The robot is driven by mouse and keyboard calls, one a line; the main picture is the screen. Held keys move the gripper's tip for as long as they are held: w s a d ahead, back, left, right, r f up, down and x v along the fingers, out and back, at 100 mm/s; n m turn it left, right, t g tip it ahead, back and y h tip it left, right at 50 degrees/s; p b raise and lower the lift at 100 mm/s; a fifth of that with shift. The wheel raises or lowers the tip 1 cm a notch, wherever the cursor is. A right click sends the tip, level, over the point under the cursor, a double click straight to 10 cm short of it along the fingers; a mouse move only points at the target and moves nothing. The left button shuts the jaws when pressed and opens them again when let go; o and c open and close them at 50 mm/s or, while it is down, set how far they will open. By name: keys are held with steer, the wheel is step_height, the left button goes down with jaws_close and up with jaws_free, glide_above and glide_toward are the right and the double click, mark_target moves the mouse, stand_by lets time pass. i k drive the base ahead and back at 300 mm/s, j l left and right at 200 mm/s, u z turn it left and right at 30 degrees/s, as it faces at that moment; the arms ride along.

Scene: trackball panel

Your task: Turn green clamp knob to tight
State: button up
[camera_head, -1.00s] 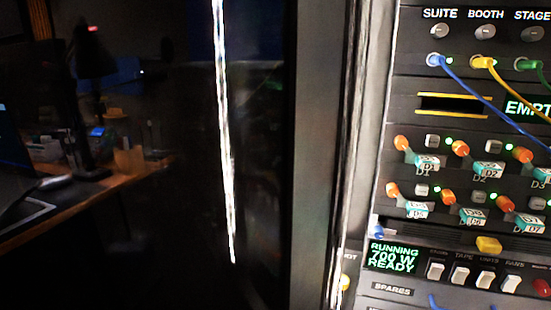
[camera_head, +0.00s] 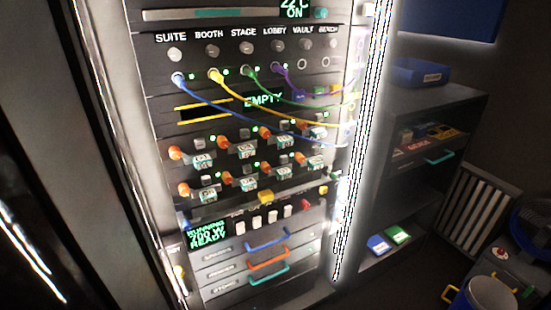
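I cannot make out a green clamp knob in this view. A rack of equipment (camera_head: 165,100) fills the middle. Green shows on a cable (camera_head: 248,72) plugged in under the STAGE label and on small lights across the panels, but none of these is clearly a clamp knob. My gripper is not in view.
The rack has orange knobs (camera_head: 175,152), a display (camera_head: 207,232) reading RUNNING 700 W READY, white switches (camera_head: 257,222) and drawers with blue, orange and teal handles (camera_head: 268,281). Right of it stand a shelf unit with a blue bin (camera_head: 420,72) and a bucket (camera_head: 484,298).

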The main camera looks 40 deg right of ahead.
mark_target(333, 176)
steer(key=z, duration=1.25)
steer(key=l+z, duration=0.2)
steer(key=l, duration=0.2)
steer(key=i+l+z, duration=0.2)
steer(key=l, duration=0.2)
steer(key=k, duration=0.1)
